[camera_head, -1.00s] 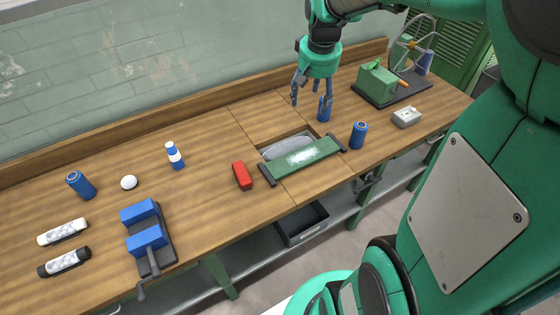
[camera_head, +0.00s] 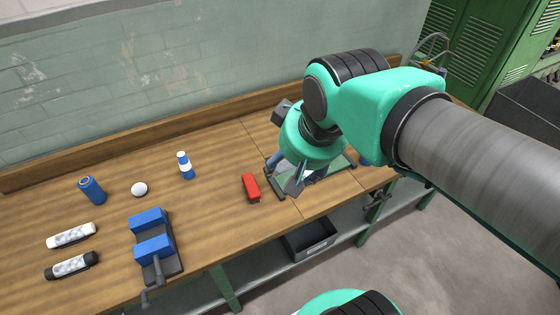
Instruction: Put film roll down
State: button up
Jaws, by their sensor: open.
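No thing here is plainly marked as the film roll; the blue cylinders are the likeliest match. A sliver of blue (camera_head: 364,162) shows beside my forearm, mostly hidden.
A red block (camera_head: 251,188) lies just left of my gripper. A blue vise (camera_head: 153,245), a white ball (camera_head: 139,189), a blue-and-white bottle (camera_head: 185,166) and two patterned rolls (camera_head: 71,236) are further left. Bare wood lies between the bottle and red block.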

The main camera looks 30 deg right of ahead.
jog(key=shift+s+a+f+n, duration=0.15)
jog(key=shift+s+a, duration=0.3)
jog(key=shift+s, duration=0.3)
jog(key=shift+s+a+f+n, duration=0.15)
jog(key=shift+s+a, duration=0.3)
jog(key=shift+s, duration=0.25)
dwell(0.3)
